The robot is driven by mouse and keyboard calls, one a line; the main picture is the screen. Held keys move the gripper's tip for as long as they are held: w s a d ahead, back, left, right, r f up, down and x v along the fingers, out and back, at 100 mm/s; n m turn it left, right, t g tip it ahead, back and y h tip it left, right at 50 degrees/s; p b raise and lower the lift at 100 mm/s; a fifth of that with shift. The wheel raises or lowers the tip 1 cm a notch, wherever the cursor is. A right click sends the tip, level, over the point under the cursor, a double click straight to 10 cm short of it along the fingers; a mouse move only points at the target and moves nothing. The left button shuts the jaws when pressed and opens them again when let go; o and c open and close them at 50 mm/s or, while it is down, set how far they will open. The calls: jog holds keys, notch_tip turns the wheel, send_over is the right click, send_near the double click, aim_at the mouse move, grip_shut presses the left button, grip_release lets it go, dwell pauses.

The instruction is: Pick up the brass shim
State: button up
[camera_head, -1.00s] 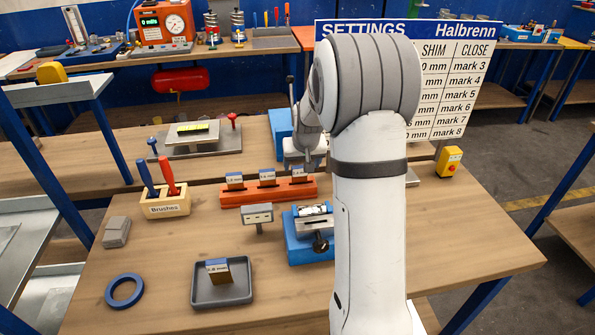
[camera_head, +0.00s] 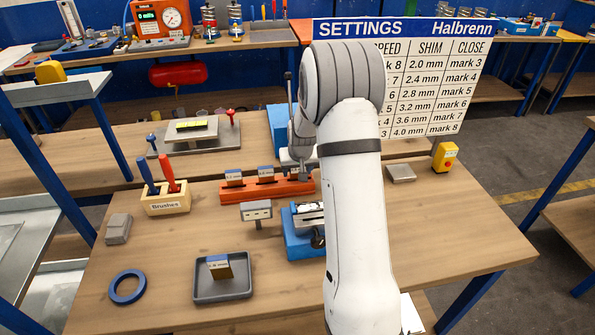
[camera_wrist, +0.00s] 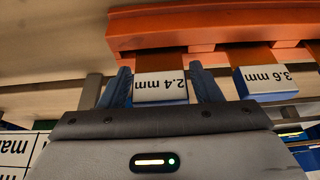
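My gripper (camera_wrist: 161,80) is at the orange rack (camera_head: 240,194), around the right-hand shim, labelled 2.4 mm (camera_wrist: 160,88). Its two fingers stand on either side of this shim's blue-and-white top, with narrow gaps showing; it looks open. The shim's orange-brown plate runs down into the rack (camera_wrist: 200,35). A shim labelled 3.6 mm (camera_wrist: 267,80) stands beside it, outside the fingers; it is the middle one in the head view (camera_head: 265,174). Another shim (camera_head: 233,178) stands at the rack's left. A brass-coloured shim (camera_head: 220,269) stands in the dark tray (camera_head: 222,293).
A blue fixture (camera_head: 297,245) and a small grey display (camera_head: 256,211) stand before the rack. A yellow box (camera_head: 445,156) stands right. The table's right side is mostly clear.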

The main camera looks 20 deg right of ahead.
jog(key=c, duration=0.8)
jog(key=shift+r, duration=0.1)
